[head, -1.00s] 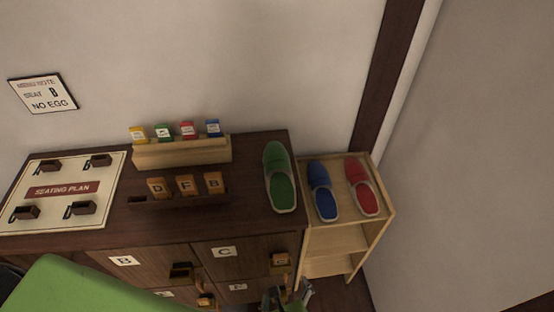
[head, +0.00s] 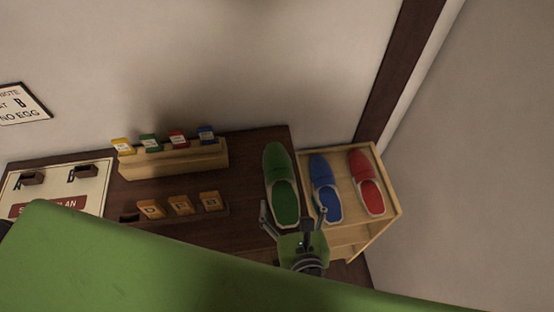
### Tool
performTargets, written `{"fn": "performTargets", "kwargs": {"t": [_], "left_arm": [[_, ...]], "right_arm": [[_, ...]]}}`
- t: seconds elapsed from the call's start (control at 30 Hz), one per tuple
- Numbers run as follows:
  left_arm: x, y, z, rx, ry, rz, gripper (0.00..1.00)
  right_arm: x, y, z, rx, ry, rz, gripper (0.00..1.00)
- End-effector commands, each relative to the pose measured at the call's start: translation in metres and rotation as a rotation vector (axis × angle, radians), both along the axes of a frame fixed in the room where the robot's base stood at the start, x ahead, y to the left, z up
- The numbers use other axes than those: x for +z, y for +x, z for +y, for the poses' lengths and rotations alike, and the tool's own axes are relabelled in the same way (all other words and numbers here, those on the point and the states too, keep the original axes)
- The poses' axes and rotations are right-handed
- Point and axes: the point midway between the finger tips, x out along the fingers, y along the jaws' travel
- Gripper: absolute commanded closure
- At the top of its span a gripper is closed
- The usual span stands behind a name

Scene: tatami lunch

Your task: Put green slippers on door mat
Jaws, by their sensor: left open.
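The green slippers (head: 281,170) show as one slipper shape on the right end of the dark wooden cabinet top, with the toe cap toward the wall and the open heel end toward me. My left gripper (head: 293,211) is open, with its fingers spread on either side of the heel end. I cannot tell whether the fingers touch it or how high they are above the cabinet. The door mat and my right gripper are not in view.
Blue slippers (head: 325,188) and red slippers (head: 367,183) lie on a light wooden rack (head: 388,204) close to the right. A wooden holder (head: 175,163) with coloured packets and a dark tag rack (head: 131,218) stand left. The wall is behind.

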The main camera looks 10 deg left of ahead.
Motion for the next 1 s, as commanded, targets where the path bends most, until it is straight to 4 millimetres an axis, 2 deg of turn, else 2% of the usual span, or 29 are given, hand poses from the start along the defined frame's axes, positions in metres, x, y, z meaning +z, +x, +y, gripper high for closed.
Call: {"fn": "performTargets", "kwargs": {"t": [0.17,0.3,0.43,0.63,0.8,1.0], "left_arm": [[-0.012,0.027,0.012,0.001,0.003,-0.003,0.21],[-0.025,0.050,0.022,0.001,0.001,-0.003,0.21],[-0.033,0.064,0.028,0.000,0.000,-0.002,0.21],[-0.036,0.074,0.033,0.001,-0.001,-0.002,0.21],[-0.045,0.091,0.044,0.002,-0.002,-0.004,0.21],[-0.051,0.109,0.052,0.001,-0.001,-0.003,0.21]], "right_arm": [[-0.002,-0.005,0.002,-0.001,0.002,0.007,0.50],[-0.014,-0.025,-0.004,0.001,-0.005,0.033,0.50],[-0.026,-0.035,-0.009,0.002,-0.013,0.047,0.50],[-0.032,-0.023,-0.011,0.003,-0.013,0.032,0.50],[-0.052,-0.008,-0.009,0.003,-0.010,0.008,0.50],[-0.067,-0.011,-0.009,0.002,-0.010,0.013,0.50]]}}
